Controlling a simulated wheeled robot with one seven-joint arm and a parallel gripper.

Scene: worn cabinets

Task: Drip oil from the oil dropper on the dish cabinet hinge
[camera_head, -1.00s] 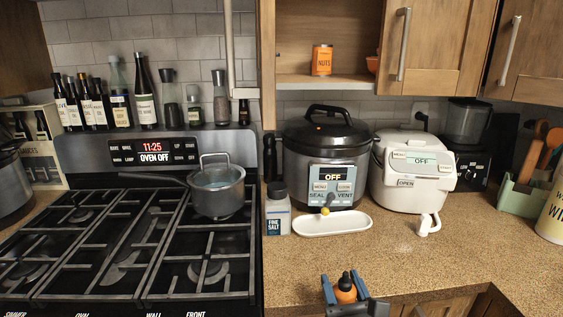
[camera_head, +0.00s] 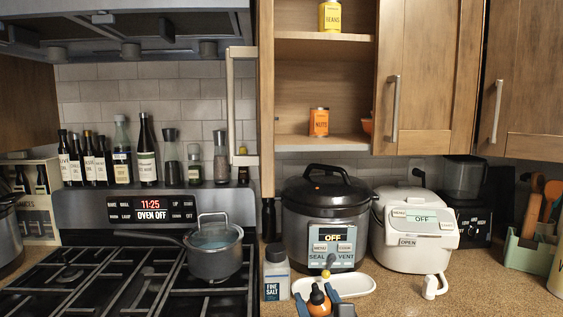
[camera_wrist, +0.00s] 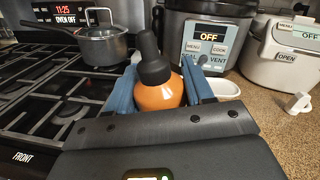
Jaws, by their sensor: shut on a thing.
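The oil dropper is an orange bottle (camera_head: 319,302) with a black dropper top, upright at the bottom of the head view. It also shows in the wrist view (camera_wrist: 158,92). My gripper (camera_head: 319,298) is shut on it, with one blue finger on each side. The wall cabinet (camera_head: 350,95) above the counter stands open, with its shelves in view. Its left door (camera_head: 266,100) shows nearly edge-on, with a long handle (camera_head: 232,105). A right door (camera_head: 425,75) has a metal handle. I cannot make out a hinge clearly. My gripper is well below the cabinet.
A pressure cooker (camera_head: 325,220), a white rice cooker (camera_head: 415,228), a white tray (camera_head: 355,285) and a salt jar (camera_head: 276,275) stand behind my gripper. A pot (camera_head: 214,255) sits on the stove at left. Yellow (camera_head: 330,17) and orange (camera_head: 319,122) tins stand inside the cabinet.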

